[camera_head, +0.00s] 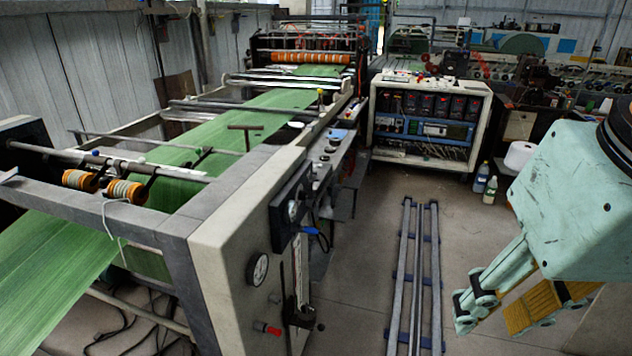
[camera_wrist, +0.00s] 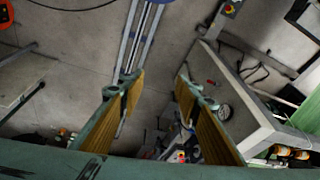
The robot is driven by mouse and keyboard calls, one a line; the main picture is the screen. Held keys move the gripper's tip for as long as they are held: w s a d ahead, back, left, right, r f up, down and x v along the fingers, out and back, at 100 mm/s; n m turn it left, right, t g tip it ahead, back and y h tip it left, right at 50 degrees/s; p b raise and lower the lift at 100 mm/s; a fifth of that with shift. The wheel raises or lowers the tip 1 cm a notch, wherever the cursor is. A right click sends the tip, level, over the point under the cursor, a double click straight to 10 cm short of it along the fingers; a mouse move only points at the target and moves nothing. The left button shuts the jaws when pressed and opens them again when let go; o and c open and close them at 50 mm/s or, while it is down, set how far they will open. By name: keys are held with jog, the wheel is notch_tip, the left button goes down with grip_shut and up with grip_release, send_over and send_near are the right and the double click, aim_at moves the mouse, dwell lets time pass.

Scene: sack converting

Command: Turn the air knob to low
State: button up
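The grey machine end panel (camera_head: 225,250) carries a round white-faced gauge (camera_head: 257,269), with a small red knob (camera_head: 268,328) below it. A black box with a round dial (camera_head: 291,210) and a blue handle sits higher up. No readable label shows which control is the air knob. In the wrist view, the gauge (camera_wrist: 225,111) and red knob (camera_wrist: 211,82) appear right of my fingers. My gripper (camera_head: 490,312) hangs at the right, well apart from the panel. In the wrist view my gripper (camera_wrist: 158,82) has its fingers spread with nothing between them.
Floor rails (camera_head: 413,275) run between my gripper and the machine. A green web (camera_head: 190,150) passes through the machine. An open electrical cabinet (camera_head: 428,118) stands behind, with bottles (camera_head: 490,190) and a white roll (camera_head: 519,156) nearby. Floor beside the rails is clear.

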jog(key=w+a+f+m+g+y+p, duration=0.1)
jog(key=w+a+m+g+y+p, duration=0.25)
jog(key=w, duration=0.65)
jog(key=w+a+f+m+y, duration=0.2)
jog(key=w+a+m+y, duration=0.15)
jog(key=w+a, duration=0.5)
jog(key=w+a+f+m+g+y+p, duration=0.1)
jog(key=w+a+m+g+y+p, duration=0.2)
jog(key=w, duration=0.8)
jog(key=m+t+y+p, duration=0.2)
jog(key=m+t+y, duration=0.55)
jog(key=m, duration=0.35)
send_near(307, 197)
jog(key=shift+t+h, duration=0.25)
jog(key=shift+t, duration=0.05)
jog(key=v, duration=0.5)
jog(key=shift+s+r, duration=0.2)
jog(key=shift+r, duration=0.05)
jog(key=shift+b+x, duration=0.4)
jog(key=shift+x, duration=6.4)
